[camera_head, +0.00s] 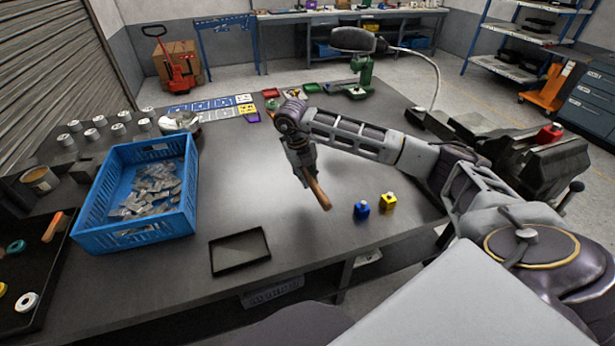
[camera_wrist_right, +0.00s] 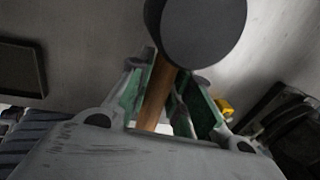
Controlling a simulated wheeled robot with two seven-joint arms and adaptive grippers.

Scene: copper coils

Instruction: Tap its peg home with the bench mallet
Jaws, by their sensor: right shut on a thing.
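My right gripper (camera_head: 308,174) is shut on the wooden handle (camera_head: 319,192) of the mallet above the middle of the bench. The right wrist view shows the handle (camera_wrist_right: 156,95) between the green-lined fingers, with the dark round mallet head (camera_wrist_right: 196,28) beyond them. The head is hard to make out in the head view. A blue block (camera_head: 362,210) and a yellow block (camera_head: 388,202) stand on the bench right of the gripper, each with a small light top. I cannot tell if that is a peg. The yellow block (camera_wrist_right: 224,106) also shows in the wrist view. My left gripper is out of view.
A blue crate (camera_head: 130,239) of metal parts stands at the left, and an empty black tray (camera_head: 240,268) lies near the front edge. A dark vise (camera_head: 545,165) stands at the right. A green machine (camera_head: 362,75) is at the back. The bench centre is clear.

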